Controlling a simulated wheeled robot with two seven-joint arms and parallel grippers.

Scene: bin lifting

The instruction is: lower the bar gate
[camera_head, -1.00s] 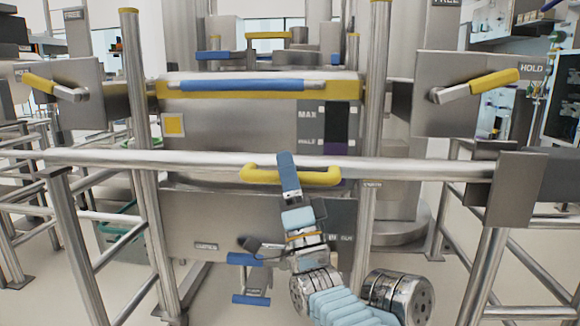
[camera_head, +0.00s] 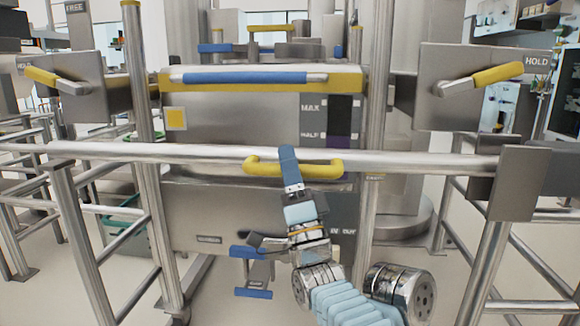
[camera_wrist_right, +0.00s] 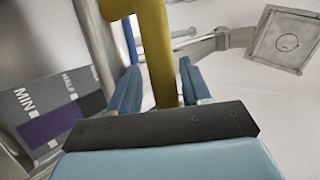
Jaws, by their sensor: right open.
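The bar gate (camera_head: 205,153) is a level grey metal tube across the front of the bin, between the posts at left and right. Its yellow handle (camera_head: 320,170) is on the front middle of the bar. My right gripper (camera_head: 288,160) is at the handle, left of its middle. In the right wrist view the handle (camera_wrist_right: 157,60) lies between the two open blue fingers, with visible gaps beside it. The bar's right end meets a grey bracket plate (camera_head: 520,185). My left gripper is out of view.
Behind the bar stands the grey bin (camera_head: 235,120) with a blue and yellow handle rail (camera_head: 250,78). Yellow levers (camera_head: 497,75) sit on plates at both sides, the right one marked HOLD. Blue pedals (camera_head: 253,293) are low in front. Rails flank both sides.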

